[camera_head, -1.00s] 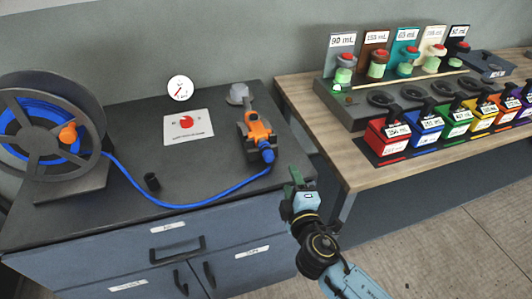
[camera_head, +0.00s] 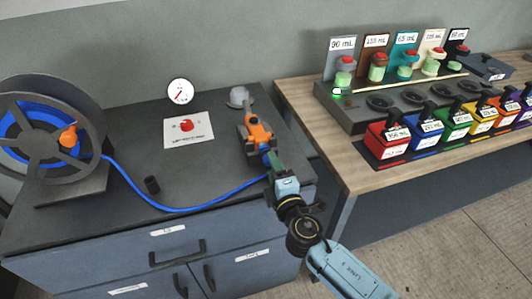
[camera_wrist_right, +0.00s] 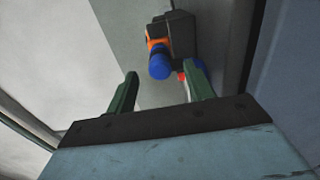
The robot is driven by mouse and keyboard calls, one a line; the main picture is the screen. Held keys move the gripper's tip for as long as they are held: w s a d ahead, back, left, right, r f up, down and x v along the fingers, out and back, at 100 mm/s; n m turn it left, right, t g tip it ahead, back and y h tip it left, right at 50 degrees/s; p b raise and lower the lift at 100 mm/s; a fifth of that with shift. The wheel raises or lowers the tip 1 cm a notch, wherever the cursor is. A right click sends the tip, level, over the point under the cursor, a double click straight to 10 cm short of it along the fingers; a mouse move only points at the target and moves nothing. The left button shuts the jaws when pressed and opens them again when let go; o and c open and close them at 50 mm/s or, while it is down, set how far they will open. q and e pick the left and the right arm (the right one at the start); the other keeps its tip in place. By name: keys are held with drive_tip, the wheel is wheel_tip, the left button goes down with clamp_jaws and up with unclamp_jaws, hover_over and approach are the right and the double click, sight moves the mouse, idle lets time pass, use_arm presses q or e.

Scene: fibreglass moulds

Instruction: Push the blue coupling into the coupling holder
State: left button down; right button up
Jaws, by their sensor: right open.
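The blue coupling (camera_wrist_right: 160,67) shows in the right wrist view as a rounded blue end beside an orange part. It lies beyond the fingertips, in the gap between them. In the head view my right gripper mostly hides it. The orange and dark coupling holder (camera_head: 257,131) stands on the dark bench top; it also shows in the wrist view (camera_wrist_right: 180,32). My right gripper (camera_head: 269,160) is open at the front end of the holder; its two green fingers (camera_wrist_right: 162,84) are spread. Whether they touch the coupling I cannot tell. My left gripper is out of view.
A blue hose (camera_head: 190,208) runs from the reel (camera_head: 90,187) to the coupling area. A small black cylinder (camera_head: 152,185), a white card (camera_head: 188,138), a gauge (camera_head: 180,92) and a grey knob (camera_head: 238,97) are nearby. A wooden table (camera_head: 360,178) with pumps and coloured containers stands right.

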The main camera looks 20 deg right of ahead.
drive_tip(key=w+b, duration=0.1)
drive_tip(key=w, duration=0.3)
drive_tip(key=shift+w+a, duration=0.1)
drive_tip(key=shift+w, duration=0.25)
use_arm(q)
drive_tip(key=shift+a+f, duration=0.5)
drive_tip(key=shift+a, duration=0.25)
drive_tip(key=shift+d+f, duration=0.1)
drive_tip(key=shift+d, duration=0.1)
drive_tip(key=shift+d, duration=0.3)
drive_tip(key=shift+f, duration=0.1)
